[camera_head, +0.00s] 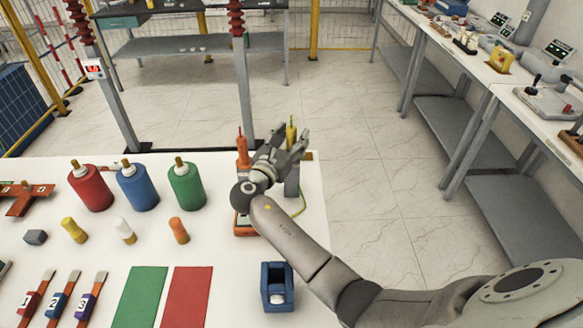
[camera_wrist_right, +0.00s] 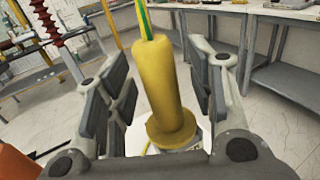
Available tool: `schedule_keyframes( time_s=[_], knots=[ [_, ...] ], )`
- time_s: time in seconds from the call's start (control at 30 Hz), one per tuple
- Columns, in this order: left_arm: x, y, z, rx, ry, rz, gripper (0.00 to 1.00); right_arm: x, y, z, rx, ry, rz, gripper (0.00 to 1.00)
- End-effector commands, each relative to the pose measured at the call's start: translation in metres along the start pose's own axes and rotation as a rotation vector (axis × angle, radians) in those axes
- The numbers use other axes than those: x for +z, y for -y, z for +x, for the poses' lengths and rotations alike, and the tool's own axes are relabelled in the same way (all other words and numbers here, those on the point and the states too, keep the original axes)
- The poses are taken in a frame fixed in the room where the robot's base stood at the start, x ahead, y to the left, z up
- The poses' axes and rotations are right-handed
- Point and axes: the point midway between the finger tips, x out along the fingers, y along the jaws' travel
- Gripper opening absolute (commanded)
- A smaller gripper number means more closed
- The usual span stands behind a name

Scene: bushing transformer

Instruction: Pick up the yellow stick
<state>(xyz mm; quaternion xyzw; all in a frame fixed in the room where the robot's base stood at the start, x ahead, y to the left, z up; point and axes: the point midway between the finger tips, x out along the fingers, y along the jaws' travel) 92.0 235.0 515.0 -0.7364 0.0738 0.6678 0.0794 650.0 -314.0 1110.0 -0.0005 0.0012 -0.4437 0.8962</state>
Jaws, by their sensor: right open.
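The yellow stick (camera_head: 291,132) stands upright at the right end of the white table, in a grey holder (camera_head: 292,182). In the right wrist view the yellow stick (camera_wrist_right: 160,85) is large, with a round flange low down and a green and yellow wire at its top. My right gripper (camera_head: 288,146) is at the stick. In the wrist view its open fingers (camera_wrist_right: 160,90) are on both sides of the stick, with gaps visible between pads and stick. My left gripper is not in view.
An orange stick (camera_head: 242,149) stands just left of my right gripper. Red (camera_head: 90,188), blue (camera_head: 137,188) and green (camera_head: 186,187) bottles stand further left. A blue box (camera_head: 277,285) is near the front. The table's right edge is close to the stick.

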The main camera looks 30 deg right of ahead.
Motion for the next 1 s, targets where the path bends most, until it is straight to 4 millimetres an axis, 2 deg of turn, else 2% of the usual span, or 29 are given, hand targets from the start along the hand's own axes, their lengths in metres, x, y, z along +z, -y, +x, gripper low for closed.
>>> schedule_keyframes(
  time_s=[0.1, 0.5, 0.8, 1.0],
  knots=[
    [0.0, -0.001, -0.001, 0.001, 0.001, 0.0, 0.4, 0.001, 0.0, 0.0, 0.0, 0.0, 0.0, 0.5],
    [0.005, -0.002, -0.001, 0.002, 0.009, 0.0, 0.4, 0.001, 0.0, -0.001, 0.0, 0.001, 0.001, 0.0],
    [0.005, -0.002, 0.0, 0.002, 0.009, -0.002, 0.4, 0.003, 0.0, -0.001, 0.0, 0.001, 0.002, 0.0],
    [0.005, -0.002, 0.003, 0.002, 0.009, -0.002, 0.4, 0.021, 0.0, 0.0, -0.001, 0.001, 0.006, 0.0]
  ],
)
